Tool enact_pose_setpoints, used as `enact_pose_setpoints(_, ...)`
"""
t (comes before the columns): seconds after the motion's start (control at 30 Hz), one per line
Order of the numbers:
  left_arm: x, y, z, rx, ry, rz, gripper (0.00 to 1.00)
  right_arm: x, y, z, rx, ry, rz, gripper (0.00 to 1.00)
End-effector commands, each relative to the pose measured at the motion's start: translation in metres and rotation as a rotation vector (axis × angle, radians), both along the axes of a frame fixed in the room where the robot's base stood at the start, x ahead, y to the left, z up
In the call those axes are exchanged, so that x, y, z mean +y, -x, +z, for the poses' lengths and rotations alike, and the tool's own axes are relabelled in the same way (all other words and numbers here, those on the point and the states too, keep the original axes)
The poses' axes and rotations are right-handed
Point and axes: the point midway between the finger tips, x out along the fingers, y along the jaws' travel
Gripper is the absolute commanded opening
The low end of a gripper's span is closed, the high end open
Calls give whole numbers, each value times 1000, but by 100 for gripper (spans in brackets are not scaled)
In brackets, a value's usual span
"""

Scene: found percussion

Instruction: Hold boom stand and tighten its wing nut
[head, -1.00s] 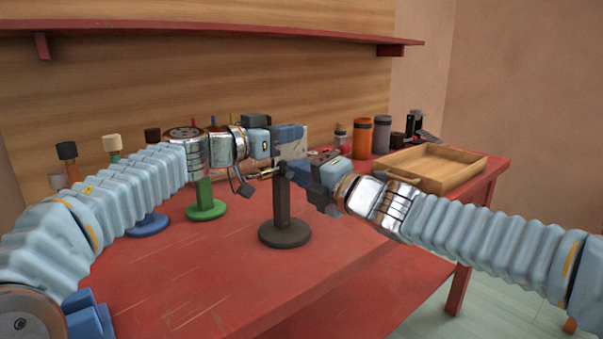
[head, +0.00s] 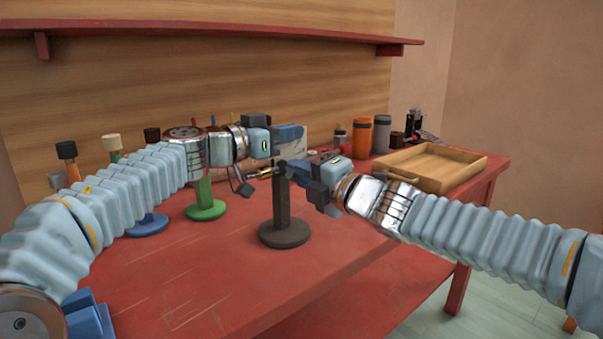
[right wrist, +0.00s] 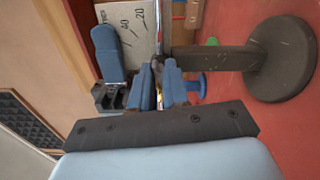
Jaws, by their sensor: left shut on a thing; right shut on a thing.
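The dark boom stand (head: 282,210) stands upright on the red table, its round base flat on the top. A thin metal boom with a brass part (head: 262,173) meets the top of the post. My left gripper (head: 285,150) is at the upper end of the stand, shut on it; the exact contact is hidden. My right gripper (head: 298,172) comes in from the right at the post's top. In the right wrist view its blue fingers (right wrist: 159,68) close on a small dark piece at the joint, apparently the wing nut, which they mostly hide.
A pale panel with numbers (right wrist: 138,25) shows behind the grippers. Green (head: 206,209) and blue (head: 147,225) round bases stand at left. Orange (head: 362,138) and grey (head: 382,135) canisters and a wooden tray (head: 440,180) are at right. The front table area is clear.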

Motion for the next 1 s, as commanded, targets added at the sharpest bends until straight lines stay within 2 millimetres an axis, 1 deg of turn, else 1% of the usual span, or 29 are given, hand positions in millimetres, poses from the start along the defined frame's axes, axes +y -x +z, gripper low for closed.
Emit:
enact_pose_setpoints(0.33,1,0,0,-1,1,2,0,-1,-1,-2,3,2,-3,0)
enact_pose_setpoints(0.37,1,0,0,-1,1,2,0,-1,-1,-2,3,2,-3,16)
enact_pose_setpoints(0.4,1,0,0,-1,1,2,0,-1,-1,-2,2,2,-2,22)
enact_pose_setpoints(0.47,1,0,0,0,0,2,0,-1,-1,-1,2,2,-2,32)
enact_pose_setpoints(0.5,1,0,0,0,0,2,0,-1,0,-1,2,2,-1,33)
enact_pose_setpoints(0.73,1,0,0,0,0,1,0,0,0,-1,1,1,-1,33)
enact_pose_setpoints(0.83,0,0,0,0,0,1,0,-4,4,0,0,1,-1,33)
enact_pose_setpoints(0.93,0,0,0,0,0,1,0,-13,15,0,-1,0,-3,33)
enact_pose_setpoints(1.0,0,0,0,0,0,1,0,-23,26,1,-1,0,-4,33)
